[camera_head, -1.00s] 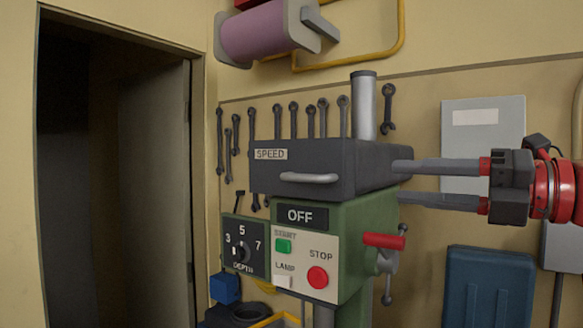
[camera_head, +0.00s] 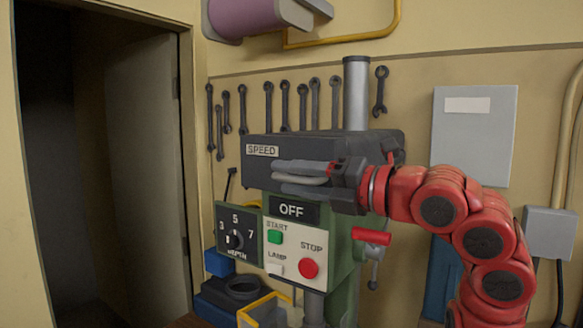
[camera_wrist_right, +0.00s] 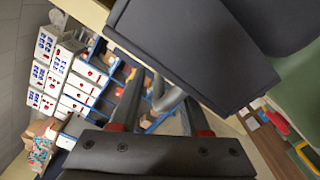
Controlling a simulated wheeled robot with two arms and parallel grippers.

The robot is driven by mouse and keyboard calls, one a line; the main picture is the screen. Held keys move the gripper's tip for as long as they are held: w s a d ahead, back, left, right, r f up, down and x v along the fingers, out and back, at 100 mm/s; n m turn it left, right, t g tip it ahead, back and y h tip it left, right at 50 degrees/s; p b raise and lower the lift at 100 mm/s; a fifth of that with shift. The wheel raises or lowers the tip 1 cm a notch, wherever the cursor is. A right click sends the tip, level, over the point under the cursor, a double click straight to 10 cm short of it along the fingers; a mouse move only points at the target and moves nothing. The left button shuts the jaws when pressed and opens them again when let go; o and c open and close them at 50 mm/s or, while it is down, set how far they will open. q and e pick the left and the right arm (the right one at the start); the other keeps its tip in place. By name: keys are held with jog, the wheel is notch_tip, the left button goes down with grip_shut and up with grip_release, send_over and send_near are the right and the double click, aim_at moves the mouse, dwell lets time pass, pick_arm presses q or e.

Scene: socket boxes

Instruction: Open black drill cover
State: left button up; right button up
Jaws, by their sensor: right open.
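The black drill cover (camera_head: 368,150) is a dark box with a SPEED label on top of the green drill press (camera_head: 341,256). It looks shut. Its grey bar handle (camera_head: 315,181) is on the front face, partly hidden by my right gripper (camera_head: 276,177). The gripper's two fingers are open in front of the cover, one above and one below the handle. In the right wrist view the cover (camera_wrist_right: 195,50) fills the upper middle, and the handle (camera_wrist_right: 172,100) shows between the open fingers. Whether they touch it is unclear. My left gripper is not in view.
Below the cover are the OFF display (camera_head: 291,210), the red stop button (camera_head: 308,268) and a red lever (camera_head: 371,236). Wrenches (camera_head: 285,104) hang on the wall behind. A grey wall panel (camera_head: 474,135) is at right. An open doorway (camera_head: 60,170) is at left.

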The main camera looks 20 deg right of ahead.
jog(key=shift+w+a, duration=0.1)
jog(key=shift+w, duration=0.05)
grip_shut()
jog(key=shift+r, duration=0.1)
